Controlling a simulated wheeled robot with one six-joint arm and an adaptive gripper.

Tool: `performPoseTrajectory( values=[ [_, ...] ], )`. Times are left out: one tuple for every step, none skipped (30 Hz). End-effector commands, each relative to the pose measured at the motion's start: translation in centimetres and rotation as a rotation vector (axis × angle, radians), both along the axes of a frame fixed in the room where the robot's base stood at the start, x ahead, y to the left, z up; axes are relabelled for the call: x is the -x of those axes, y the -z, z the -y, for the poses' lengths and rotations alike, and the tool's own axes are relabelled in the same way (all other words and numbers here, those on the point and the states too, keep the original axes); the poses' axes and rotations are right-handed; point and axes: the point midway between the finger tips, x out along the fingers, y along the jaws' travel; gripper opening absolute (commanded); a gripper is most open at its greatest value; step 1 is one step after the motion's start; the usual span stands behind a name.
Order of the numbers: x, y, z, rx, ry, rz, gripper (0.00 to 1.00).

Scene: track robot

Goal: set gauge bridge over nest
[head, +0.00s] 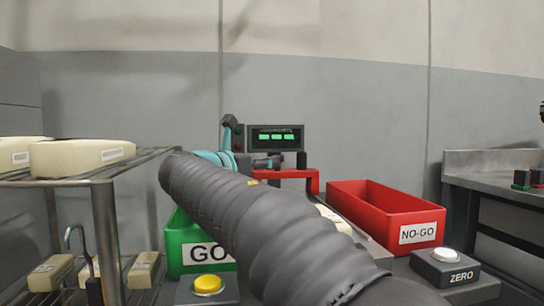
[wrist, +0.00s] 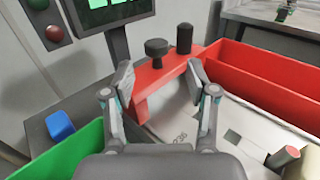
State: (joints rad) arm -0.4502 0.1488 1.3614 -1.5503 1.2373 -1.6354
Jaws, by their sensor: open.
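The gauge bridge is a red arch with two black knobs on top. It shows in the wrist view (wrist: 160,74) and, behind my arm, in the head view (head: 299,173). My gripper (wrist: 160,80) is open, with one finger on each side of the bridge's near edge; I cannot tell whether either finger touches it. The bridge's near leg reaches down at the left edge of a pale plate (wrist: 177,122) with printed digits and a dark square mark. I cannot make out the nest clearly; my arm hides much of that area in the head view.
A green GO bin (head: 190,250) stands left and a red NO-GO bin (head: 398,220) right. A display with green digits (head: 275,137) stands behind. A yellow button (head: 207,285) and a ZERO button (head: 446,256) are in front. A wire shelf (head: 75,178) holds pale blocks at left.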

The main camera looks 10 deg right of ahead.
Motion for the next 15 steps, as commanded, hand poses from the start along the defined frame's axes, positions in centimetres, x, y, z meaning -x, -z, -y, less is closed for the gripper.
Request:
performPoseTrajectory(
  values=[
    [0.0, 0.0, 0.0, -0.001, -0.001, 0.001, 0.58],
    [-0.1, 0.0, 0.0, -0.001, -0.001, 0.001, 0.58],
    [-0.2, 0.0, 0.1, -0.001, -0.001, 0.001, 0.58],
    [-0.4, 0.0, 0.3, -0.001, 0.000, 0.001, 0.58],
    [-0.6, 0.0, 0.5, 0.000, 0.000, 0.000, 0.58],
    [-0.9, 0.1, 0.8, 0.000, -0.001, 0.000, 0.58],
    [-1.2, 0.1, 1.0, 0.000, -0.001, 0.000, 0.58],
    [-1.5, 0.1, 1.3, 0.000, -0.001, 0.000, 0.58],
    [-1.9, 0.1, 1.7, 0.000, -0.002, 0.000, 0.58],
    [-2.2, 0.0, 2.0, -0.001, -0.002, 0.001, 0.58],
    [-2.6, 0.1, 2.3, 0.000, -0.002, 0.000, 0.58],
    [-3.0, 0.1, 2.7, 0.000, -0.002, 0.000, 0.58],
    [-3.3, 0.1, 3.1, -0.001, -0.002, 0.001, 0.58],
    [-3.6, 0.1, 3.4, -0.001, -0.002, 0.001, 0.58],
    [-3.9, 0.1, 3.7, -0.001, -0.002, 0.001, 0.58]
  ],
)
